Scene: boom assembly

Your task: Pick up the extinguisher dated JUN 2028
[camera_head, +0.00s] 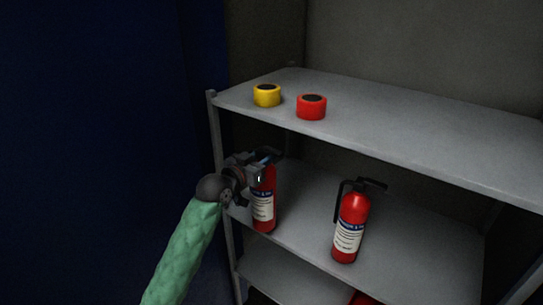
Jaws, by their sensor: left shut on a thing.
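Two red fire extinguishers with white labels are on the middle shelf. The left extinguisher (264,209) is upright, and my left gripper (259,174) is shut on it near its top. My gripper hides part of its upper body and handle. I cannot tell whether its base touches the shelf. The right extinguisher (349,228) stands upright, apart from my gripper, with its black handle and hose showing. The dates on both labels are too small to read. My right gripper is not in view.
The grey metal shelf unit (420,128) has a yellow tape roll (267,96) and a red tape roll (311,108) on its top shelf. The top shelf lies above the extinguishers. A post stands at the left corner. Red things show partly on the lower level.

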